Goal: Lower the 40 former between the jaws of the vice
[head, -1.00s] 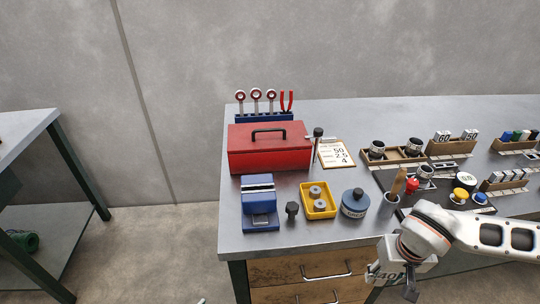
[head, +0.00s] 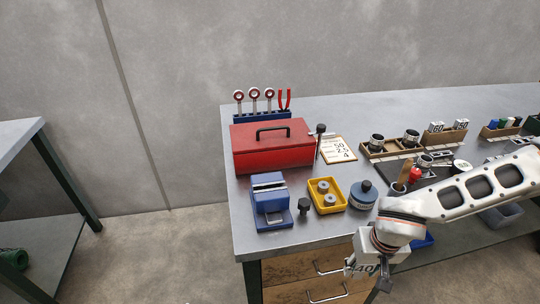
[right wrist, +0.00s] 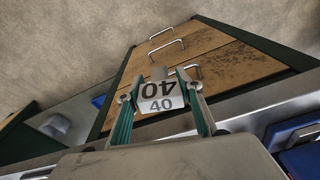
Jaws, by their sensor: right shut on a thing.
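The 40 former (head: 364,269) is a light block marked 40. It also shows in the right wrist view (right wrist: 160,98), between the two fingers. My right gripper (head: 368,276) is shut on it, in front of the bench's front edge and over the drawers. The blue vice (head: 270,205) stands on the front left of the bench, up and to the left of the gripper in the head view. No former shows in its jaws. The gap between the former and the vice is wide. My left gripper is not in view.
A black knob-like piece (head: 304,206), a yellow tray (head: 327,207) with two grey rings and a blue round tin (head: 362,196) stand right of the vice. A red toolbox (head: 272,147) stands behind it. Formers 60 and 50 sit in a wooden rack (head: 446,138).

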